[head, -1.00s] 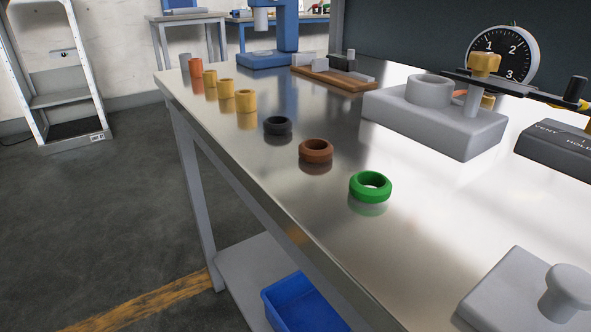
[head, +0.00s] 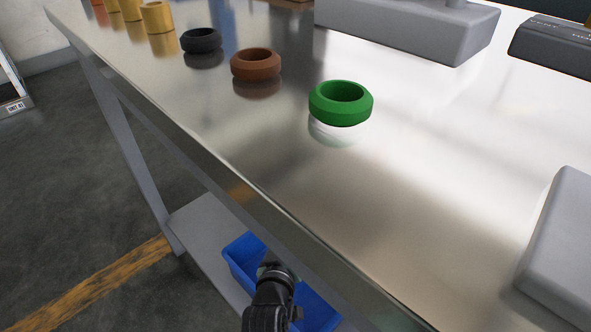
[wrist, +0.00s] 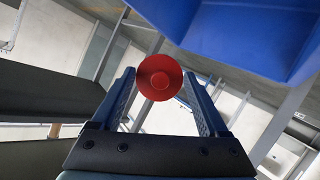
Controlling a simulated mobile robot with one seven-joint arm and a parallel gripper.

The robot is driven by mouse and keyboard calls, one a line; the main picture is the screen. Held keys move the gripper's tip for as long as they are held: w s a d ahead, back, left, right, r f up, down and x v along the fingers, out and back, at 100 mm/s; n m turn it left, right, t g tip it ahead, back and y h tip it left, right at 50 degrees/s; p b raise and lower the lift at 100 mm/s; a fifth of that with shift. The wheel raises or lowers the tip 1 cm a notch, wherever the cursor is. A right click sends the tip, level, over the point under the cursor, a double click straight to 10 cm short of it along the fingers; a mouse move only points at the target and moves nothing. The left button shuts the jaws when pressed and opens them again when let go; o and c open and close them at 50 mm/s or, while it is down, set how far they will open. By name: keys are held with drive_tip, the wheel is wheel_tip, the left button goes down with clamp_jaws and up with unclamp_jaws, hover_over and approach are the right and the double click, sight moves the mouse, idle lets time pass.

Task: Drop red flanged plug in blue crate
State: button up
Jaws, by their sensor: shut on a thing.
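The red flanged plug (wrist: 159,82) shows in the wrist view as a round red disc with a smaller raised centre. It sits between the two fingers of my gripper (wrist: 160,98), which is shut on it. The blue crate (wrist: 235,30) fills the upper right of the wrist view, close to the plug. In the head view the blue crate (head: 237,262) stands on the lower shelf under the bench edge. My arm partly covers the crate there, and my fingers and the plug cannot be made out in that view.
The metal bench top (head: 270,150) overhangs the lower shelf (head: 200,225). On it stand a green ring (head: 322,106), a brown ring (head: 243,70), a black ring (head: 202,46) and several yellow cylinders (head: 157,18). A grey block (head: 565,240) is at right. The floor at left is open.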

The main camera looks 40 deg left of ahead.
wheel_tip(320, 180, down, 2)
drive_tip(key=shift+f+b, duration=0.15)
drive_tip(key=shift+b, duration=0.55)
drive_tip(key=o, duration=1.2)
drive_tip(key=p+v, duration=0.6)
drive_tip(key=v, duration=0.7)
drive_tip(key=shift+a, duration=0.1)
